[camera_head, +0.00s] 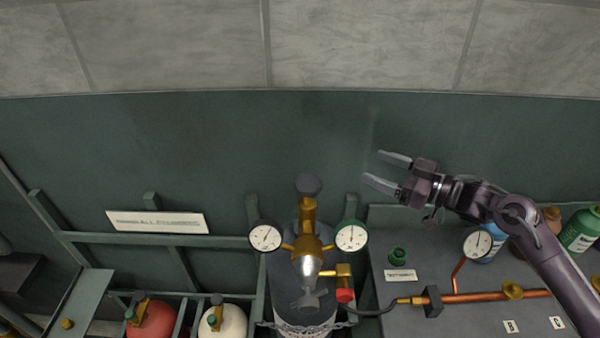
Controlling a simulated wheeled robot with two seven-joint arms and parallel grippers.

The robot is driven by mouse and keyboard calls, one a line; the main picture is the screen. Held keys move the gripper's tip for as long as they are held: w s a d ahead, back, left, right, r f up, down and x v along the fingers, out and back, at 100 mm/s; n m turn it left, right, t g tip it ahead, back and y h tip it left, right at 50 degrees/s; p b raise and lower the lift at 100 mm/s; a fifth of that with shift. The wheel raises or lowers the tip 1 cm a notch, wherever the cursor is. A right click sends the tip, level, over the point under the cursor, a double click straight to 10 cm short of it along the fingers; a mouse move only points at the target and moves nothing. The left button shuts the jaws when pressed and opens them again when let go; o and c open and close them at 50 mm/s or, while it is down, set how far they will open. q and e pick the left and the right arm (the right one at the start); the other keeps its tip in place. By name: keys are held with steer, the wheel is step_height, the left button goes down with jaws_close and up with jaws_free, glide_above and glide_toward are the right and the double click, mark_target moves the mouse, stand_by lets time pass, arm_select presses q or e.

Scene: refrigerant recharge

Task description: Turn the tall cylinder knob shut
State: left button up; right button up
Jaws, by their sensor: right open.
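The tall grey cylinder (303,325) stands at the bottom middle with a brass valve and regulator (308,245) on top. A dark grey knob (309,185) caps the brass stem. A second dark, winged handle (309,298) shows lower, at the front. My right gripper (380,169) is open and empty, up and to the right of the knob and apart from it. Its fingers point left. My left gripper is not in view.
Two dial gauges (265,237) (351,236) flank the valve. A black hose runs right to a copper pipe (470,298) on the grey bench (445,270). A red cylinder (152,321) and a white one (223,324) stand left in a green rack. The wall behind is bare.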

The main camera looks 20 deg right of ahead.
steer(key=x, duration=0.2)
steer(key=n+g+y+b, duration=0.6)
steer(key=n+g+b, duration=0.3)
steer(key=g+b, duration=0.3)
glide_toward(299, 183)
steer(key=shift+w+a+f, duration=0.1)
steer(key=shift+a+f, duration=0.1)
steer(key=shift+a, duration=0.3)
steer(key=shift+a+f, duration=0.2)
steer(key=shift+a, duration=0.35)
steer(key=a+p, duration=0.1)
steer(key=a, duration=0.2)
steer(key=a+p, duration=0.2)
steer(key=a, duration=0.1)
steer(key=shift+w+a+r, duration=0.15)
steer(key=shift+w+a, duration=0.1)
steer(key=shift+a, duration=0.65)
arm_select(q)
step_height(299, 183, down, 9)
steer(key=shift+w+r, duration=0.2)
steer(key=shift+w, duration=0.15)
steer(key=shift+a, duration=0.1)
